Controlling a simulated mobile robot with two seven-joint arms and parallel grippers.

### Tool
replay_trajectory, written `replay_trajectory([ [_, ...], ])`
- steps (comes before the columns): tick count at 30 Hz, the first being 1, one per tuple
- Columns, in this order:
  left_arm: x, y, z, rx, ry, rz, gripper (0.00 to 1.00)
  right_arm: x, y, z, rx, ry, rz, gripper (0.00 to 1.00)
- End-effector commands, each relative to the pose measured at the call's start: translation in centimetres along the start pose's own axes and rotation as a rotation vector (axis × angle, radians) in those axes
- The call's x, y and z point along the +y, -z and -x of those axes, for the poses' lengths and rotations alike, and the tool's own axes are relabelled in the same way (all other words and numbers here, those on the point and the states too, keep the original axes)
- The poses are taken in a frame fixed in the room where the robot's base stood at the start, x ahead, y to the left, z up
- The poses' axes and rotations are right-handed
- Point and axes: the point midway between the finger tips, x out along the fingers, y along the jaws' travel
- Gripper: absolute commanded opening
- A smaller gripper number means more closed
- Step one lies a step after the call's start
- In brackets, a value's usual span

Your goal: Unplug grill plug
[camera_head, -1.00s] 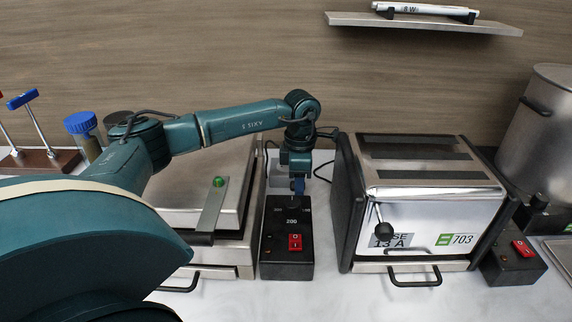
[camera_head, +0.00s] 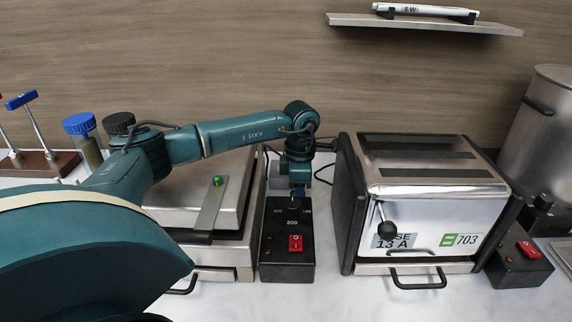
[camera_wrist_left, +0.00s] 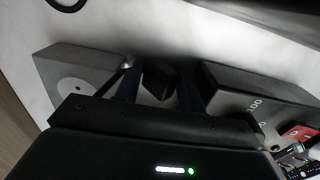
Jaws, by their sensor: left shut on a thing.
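My left gripper (camera_head: 298,192) reaches down behind the black control box (camera_head: 287,243) with the red switch. The silver grill (camera_head: 205,190) with a green light stands left of it. In the left wrist view, the two fingers of my left gripper (camera_wrist_left: 158,92) are shut on a dark block, which looks like the plug (camera_wrist_left: 158,78). A grey block with a round mark, apparently the socket (camera_wrist_left: 72,88), lies beside it on the left. Whether the plug sits in the socket I cannot tell. In the head view the gripper hides the plug. My right gripper is not in view.
A toaster-like silver appliance (camera_head: 430,215) stands close on the right, with a black cable behind my wrist. A second switch box (camera_head: 520,262) and a steel pot (camera_head: 548,125) are farther right. A shelf (camera_head: 425,24) hangs above. Blue-capped jar (camera_head: 85,140) at left.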

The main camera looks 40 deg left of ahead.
Motion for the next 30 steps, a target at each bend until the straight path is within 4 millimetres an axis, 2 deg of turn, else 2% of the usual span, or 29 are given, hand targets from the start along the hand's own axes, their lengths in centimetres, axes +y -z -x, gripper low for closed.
replay_trajectory([
  [1, -0.4, 0.2, -1.0, 0.013, 0.012, -0.006, 0.42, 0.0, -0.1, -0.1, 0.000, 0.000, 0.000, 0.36],
  [9, -0.4, 0.1, -1.1, 0.014, 0.011, -0.010, 0.64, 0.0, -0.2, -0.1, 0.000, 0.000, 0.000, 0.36],
  [17, -0.3, 0.1, -0.8, 0.014, 0.007, -0.013, 0.65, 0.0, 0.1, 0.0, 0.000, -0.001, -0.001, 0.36],
  [20, -0.3, 0.1, 0.2, 0.014, 0.006, -0.014, 0.65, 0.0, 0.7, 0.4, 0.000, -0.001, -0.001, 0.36],
  [23, -0.2, 0.1, 2.0, 0.013, 0.005, -0.012, 0.65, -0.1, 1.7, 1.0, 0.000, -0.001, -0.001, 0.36],
  [30, -0.1, 0.0, 7.4, 0.005, 0.001, -0.007, 0.65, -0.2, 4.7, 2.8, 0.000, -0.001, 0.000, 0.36],
])
